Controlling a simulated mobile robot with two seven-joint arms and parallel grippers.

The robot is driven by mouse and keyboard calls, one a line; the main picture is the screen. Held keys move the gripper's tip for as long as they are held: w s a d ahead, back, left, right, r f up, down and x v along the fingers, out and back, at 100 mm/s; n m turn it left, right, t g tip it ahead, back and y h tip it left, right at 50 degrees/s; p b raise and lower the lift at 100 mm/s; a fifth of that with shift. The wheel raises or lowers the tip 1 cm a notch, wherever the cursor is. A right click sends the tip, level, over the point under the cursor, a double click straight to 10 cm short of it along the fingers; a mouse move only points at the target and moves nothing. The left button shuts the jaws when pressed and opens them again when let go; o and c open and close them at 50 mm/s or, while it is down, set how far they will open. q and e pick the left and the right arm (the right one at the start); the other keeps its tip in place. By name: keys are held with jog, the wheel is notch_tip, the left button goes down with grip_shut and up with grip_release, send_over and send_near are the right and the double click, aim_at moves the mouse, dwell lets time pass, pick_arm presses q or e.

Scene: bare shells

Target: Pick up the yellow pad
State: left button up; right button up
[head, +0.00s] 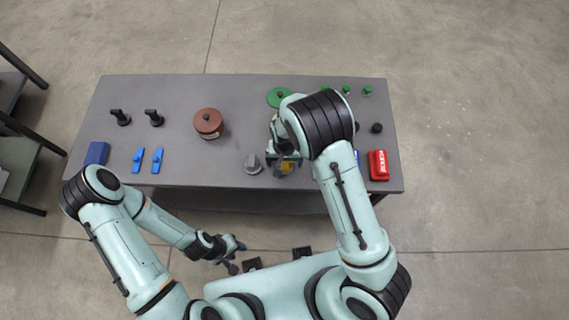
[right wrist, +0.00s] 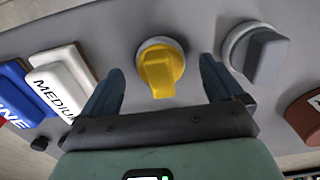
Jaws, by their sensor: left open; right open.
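A yellow piece (right wrist: 161,70) with a raised grip bar on a round pale base shows in the right wrist view. It looks more like a turning knob than a flat pad. In the head view only a bit of yellow (head: 288,167) shows by the table's front edge, mostly covered by my right arm. My right gripper (right wrist: 160,85) is open, with one finger on each side of the yellow piece in the picture; I cannot tell whether they touch it. My left gripper (head: 236,246) is open and empty, off the table's front edge.
A grey knob (right wrist: 266,55) sits close right of the yellow one. A white block marked MEDIUM (right wrist: 62,78) and a blue block (right wrist: 18,90) lie left. The grey table (head: 240,150) also bears a red block (head: 379,165), a brown disc (head: 208,123) and black levers (head: 154,117).

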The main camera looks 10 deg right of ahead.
jog(key=shift+f, duration=0.85)
jog(key=c, duration=1.1)
jog(key=shift+c, duration=0.2)
pick_arm(q)
jog(key=w+r+p, duration=0.2)
jog(key=shift+w+r, duration=0.1)
jog(key=shift+r, duration=0.25)
pick_arm(e)
notch_tip(320, 180, up, 20)
